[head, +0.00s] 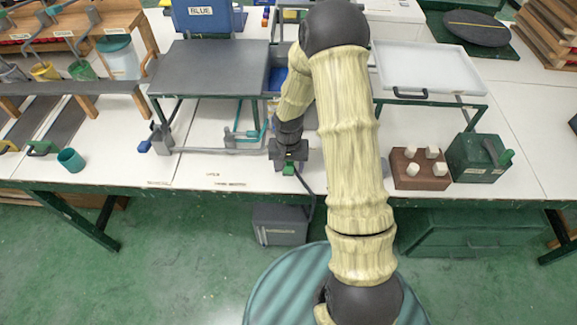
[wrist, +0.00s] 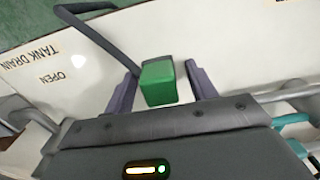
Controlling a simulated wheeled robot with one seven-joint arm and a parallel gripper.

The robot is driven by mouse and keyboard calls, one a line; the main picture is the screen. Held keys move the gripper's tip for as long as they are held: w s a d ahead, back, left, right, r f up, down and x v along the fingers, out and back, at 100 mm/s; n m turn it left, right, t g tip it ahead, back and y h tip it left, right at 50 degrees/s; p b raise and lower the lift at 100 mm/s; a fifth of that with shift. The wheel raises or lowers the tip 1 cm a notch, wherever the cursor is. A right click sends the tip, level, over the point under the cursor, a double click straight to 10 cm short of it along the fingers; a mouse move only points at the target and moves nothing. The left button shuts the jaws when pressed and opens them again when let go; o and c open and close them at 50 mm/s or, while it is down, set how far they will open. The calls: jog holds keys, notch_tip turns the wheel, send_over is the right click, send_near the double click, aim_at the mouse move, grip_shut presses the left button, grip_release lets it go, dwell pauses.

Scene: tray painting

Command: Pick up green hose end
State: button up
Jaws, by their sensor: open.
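The green hose end (wrist: 158,83) is a small green block with a dark grey part behind it. It lies between the two fingers of my gripper (wrist: 161,88) in the wrist view. A gap shows on each side of it, so my gripper is open around it and not closed on it. In the head view the green hose end (head: 288,169) shows just below my gripper (head: 289,163), near the table's front edge. The dark hose (wrist: 98,40) runs from near the hose end to the upper left in the wrist view.
The white table (head: 215,174) carries "TANK DRAIN" and "OPEN" labels (wrist: 52,77). A grey pipe (head: 215,151) and teal tubing run behind my gripper. A brown block with white pegs (head: 420,177) and a green box (head: 478,165) stand right. A grey box (head: 280,226) sits below the edge.

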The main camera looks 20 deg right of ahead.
dwell(0.4)
jog(key=c, duration=1)
jog(key=shift+r, duration=0.15)
notch_tip(320, 180, up, 10)
jog(key=shift+f, duration=0.1)
dwell(0.3)
